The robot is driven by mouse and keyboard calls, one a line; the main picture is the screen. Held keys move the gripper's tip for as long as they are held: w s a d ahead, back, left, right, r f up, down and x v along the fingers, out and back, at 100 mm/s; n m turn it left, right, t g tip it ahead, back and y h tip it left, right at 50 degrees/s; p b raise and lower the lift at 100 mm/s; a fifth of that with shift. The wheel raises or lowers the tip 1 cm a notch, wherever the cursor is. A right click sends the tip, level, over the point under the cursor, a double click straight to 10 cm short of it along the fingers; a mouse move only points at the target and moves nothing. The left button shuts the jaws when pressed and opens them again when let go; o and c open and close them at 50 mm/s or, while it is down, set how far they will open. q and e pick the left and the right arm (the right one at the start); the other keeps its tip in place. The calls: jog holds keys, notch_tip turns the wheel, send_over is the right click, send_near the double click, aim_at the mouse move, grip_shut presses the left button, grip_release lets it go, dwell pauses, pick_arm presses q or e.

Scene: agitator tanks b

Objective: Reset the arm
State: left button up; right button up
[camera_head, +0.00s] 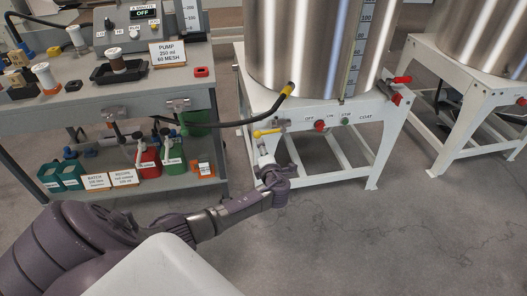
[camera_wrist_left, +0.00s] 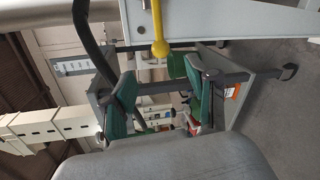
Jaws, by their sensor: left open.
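My left arm (camera_head: 235,208) reaches from the lower left toward the white stand of the nearer steel tank. My left gripper (camera_head: 266,160) is at the stand's front, just below the yellow valve handle (camera_head: 267,132). In the left wrist view, my left gripper (camera_wrist_left: 157,76) has its two green-padded fingers spread apart, with no object held between them. The yellow handle (camera_wrist_left: 160,47) shows just beyond the fingertips; I cannot tell whether they touch it. My right gripper is in neither view.
The nearer tank (camera_head: 310,45) stands on a white frame (camera_head: 385,130) with switches. A second tank (camera_head: 490,35) is at right. A grey bench (camera_head: 110,103) with a pump panel stands at left, and a black hose (camera_head: 235,123) runs toward the tank. The floor (camera_head: 420,230) at lower right is clear.

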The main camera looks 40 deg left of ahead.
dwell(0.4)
pick_arm(q)
jog(key=s+d+f+n+g+h, duration=0.25)
jog(key=s+d+f+n, duration=0.35)
jog(key=s+f+n, duration=0.35)
jog(key=s+d+f+n+g+h, duration=0.2)
jog(key=s+d+f+n+h, duration=0.3)
jog(key=s+f+n, duration=0.45)
jog(key=s+d+f+n+g+h, duration=0.2)
jog(key=s+d+f+n+g, duration=0.1)
jog(key=s+d+f+n, duration=0.55)
jog(key=s+d+f+n+h, duration=0.3)
jog(key=s+d+n, duration=0.1)
jog(key=s+n, duration=0.65)
jog(key=s+a+r+g+p, duration=0.1)
jog(key=s+p, duration=0.6)
jog(key=s+a+r+g+p, duration=0.1)
jog(key=s+p, duration=0.6)
jog(key=p, duration=0.1)
jog(key=shift+s+a+r+n, duration=0.25)
jog(key=shift+a+r+n, duration=0.05)
jog(key=shift+a+n, duration=0.1)
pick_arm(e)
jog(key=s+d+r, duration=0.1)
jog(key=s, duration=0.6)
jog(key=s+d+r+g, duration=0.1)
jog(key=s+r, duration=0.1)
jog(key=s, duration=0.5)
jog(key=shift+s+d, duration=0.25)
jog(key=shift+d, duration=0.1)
